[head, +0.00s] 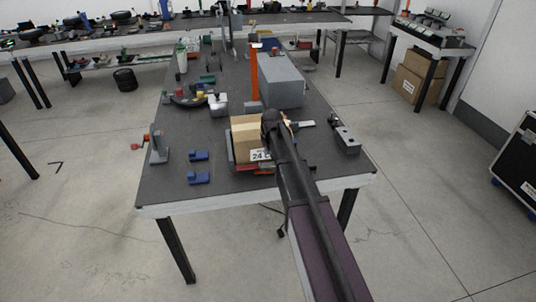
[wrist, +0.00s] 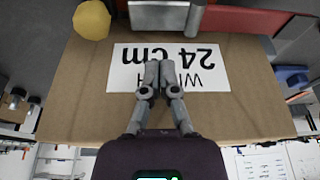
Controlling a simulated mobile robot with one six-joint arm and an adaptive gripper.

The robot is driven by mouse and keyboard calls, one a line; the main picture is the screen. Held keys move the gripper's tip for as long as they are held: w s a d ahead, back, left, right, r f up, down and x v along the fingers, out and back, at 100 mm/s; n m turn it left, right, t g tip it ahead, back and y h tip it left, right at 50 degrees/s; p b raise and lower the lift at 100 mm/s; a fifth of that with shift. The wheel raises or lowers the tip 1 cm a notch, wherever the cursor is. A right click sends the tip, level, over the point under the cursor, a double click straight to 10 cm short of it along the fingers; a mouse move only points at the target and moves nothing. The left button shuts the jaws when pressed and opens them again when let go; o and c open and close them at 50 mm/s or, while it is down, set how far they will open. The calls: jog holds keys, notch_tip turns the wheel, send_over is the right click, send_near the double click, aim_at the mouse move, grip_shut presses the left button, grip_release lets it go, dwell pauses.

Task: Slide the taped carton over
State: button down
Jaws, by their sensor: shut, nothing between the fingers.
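The taped carton (head: 245,133) is a tan cardboard box on the dark table, partly hidden behind my arm in the head view. In the wrist view its brown face (wrist: 85,95) fills the middle, with a white label (wrist: 215,77) reading "24 cm" upside down. My gripper (wrist: 160,70) is shut and empty, its two fingertips together in front of the label. I cannot tell whether they touch the carton. In the head view the fingertips are hidden behind my arm at the carton's right side.
A large grey box (head: 282,82) stands behind the carton. An orange post (head: 254,75) rises beside it. Blue blocks (head: 199,177) lie to the left near the front edge, and a grey block (head: 345,139) lies to the right. The table's front left is mostly bare.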

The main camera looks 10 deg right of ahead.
dwell(0.3)
jog(key=w, duration=0.4)
jog(key=shift+a, duration=0.1)
dwell(0.4)
jog(key=s, duration=0.2)
jog(key=s+r+p, duration=0.1)
jog(key=s, duration=0.1)
jog(key=shift+s, duration=0.3)
jog(key=shift+r+p, duration=0.6)
jog(key=shift+p, duration=0.1)
jog(key=p+v, duration=0.7)
jog(key=shift+s+r, duration=0.2)
jog(key=shift+r, duration=0.15)
